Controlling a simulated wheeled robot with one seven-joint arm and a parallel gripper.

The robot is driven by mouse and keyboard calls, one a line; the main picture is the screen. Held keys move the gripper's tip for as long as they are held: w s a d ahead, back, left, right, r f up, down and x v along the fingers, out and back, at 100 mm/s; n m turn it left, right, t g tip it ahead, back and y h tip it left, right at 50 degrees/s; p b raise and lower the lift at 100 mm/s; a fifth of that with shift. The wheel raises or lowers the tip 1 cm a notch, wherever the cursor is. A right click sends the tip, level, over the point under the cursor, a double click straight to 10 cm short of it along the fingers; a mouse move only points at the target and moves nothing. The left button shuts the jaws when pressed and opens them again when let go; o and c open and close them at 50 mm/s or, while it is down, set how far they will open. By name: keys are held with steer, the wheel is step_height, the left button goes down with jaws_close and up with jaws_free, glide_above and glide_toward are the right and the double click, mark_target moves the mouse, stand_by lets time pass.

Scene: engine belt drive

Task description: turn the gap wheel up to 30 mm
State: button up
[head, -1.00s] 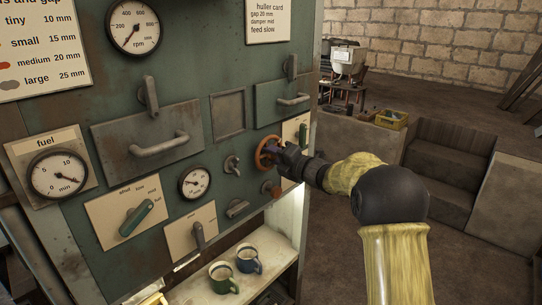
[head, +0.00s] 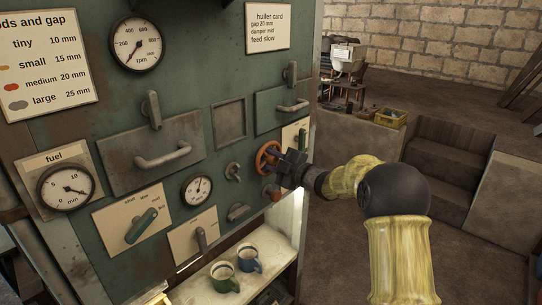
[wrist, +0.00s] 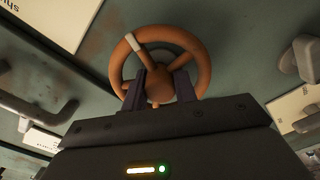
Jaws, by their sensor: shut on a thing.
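The gap wheel (head: 262,158) is an orange-brown handwheel on the green panel, right of a small round gauge (head: 197,190). My gripper (head: 280,161) is at the wheel's face and shut on it. In the wrist view the wheel (wrist: 204,62) fills the upper middle, with a pale mark on its upper-left rim and spoke. My gripper's two dark fingers (wrist: 159,85) reach in around its hub, inside the rim. The small gauge's needle points roughly upward; its figures are too small to read.
A huller card (head: 268,28) reading gap 20 mm hangs above. A fuel gauge (head: 67,188), drawer handles and several levers stick out from the panel. Two mugs (head: 224,277) stand on a shelf below. Open floor lies to the right.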

steer(key=m+p, duration=0.2)
steer(key=m, duration=0.2)
steer(key=m+p, duration=0.2)
steer(key=m, duration=0.1)
steer(key=shift+m+p, duration=0.3)
steer(key=shift+p, duration=0.05)
steer(key=m+p, duration=0.3)
steer(key=m, duration=0.1)
steer(key=shift+f, duration=0.1)
steer(key=shift+f+m+p, duration=0.1)
steer(key=shift+m+p, duration=0.65)
steer(key=shift+m, duration=0.75)
steer(key=shift+s+f, duration=0.1)
steer(key=o, duration=0.7)
steer(key=b+v, duration=0.4)
steer(key=v, duration=1.3)
steer(key=shift+b, duration=0.35)
